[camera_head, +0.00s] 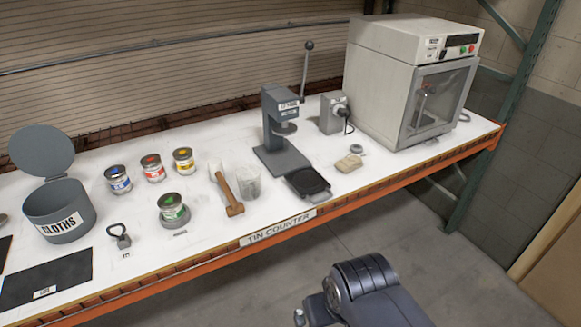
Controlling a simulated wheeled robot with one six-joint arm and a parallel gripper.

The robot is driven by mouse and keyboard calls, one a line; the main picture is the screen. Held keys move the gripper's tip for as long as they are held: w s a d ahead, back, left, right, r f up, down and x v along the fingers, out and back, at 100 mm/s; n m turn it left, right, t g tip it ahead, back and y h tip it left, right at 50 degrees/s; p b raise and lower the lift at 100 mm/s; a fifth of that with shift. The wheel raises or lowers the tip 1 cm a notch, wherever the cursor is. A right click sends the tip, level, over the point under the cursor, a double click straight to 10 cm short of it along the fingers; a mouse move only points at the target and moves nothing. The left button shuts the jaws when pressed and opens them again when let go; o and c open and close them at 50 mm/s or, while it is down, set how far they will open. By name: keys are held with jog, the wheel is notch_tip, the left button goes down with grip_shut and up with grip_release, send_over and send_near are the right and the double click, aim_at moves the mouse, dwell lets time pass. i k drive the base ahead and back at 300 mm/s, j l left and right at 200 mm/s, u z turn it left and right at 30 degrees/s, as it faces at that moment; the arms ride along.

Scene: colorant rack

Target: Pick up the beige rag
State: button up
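A small beige rag (349,163) lies folded on the white counter, near its front edge. It sits to the right of a black flat pan and in front of a small grey motor-like device. A small grey round piece lies just behind it. Part of my arm shows at the bottom of the view, below and in front of the counter. My gripper's fingers are not visible. Nothing is seen touching the rag.
A black pan (308,182) and a lever press (283,130) stand left of the rag. A large grey cabinet machine (385,75) stands to the right. Further left are a mallet (229,195), several tins and a lidded cloths bin (60,210). An orange rail (400,183) edges the counter.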

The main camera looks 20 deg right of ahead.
aim_at(347, 165)
jog(key=i+l+u, duration=0.1)
jog(key=i+l, duration=0.25)
jog(key=i+l+u, duration=0.1)
jog(key=i+l, duration=0.25)
jog(key=l, duration=0.2)
jog(key=i+l, duration=0.3)
jog(key=l, duration=0.15)
jog(key=i+l+u, duration=0.15)
jog(key=i+l, duration=0.15)
jog(key=l, duration=0.2)
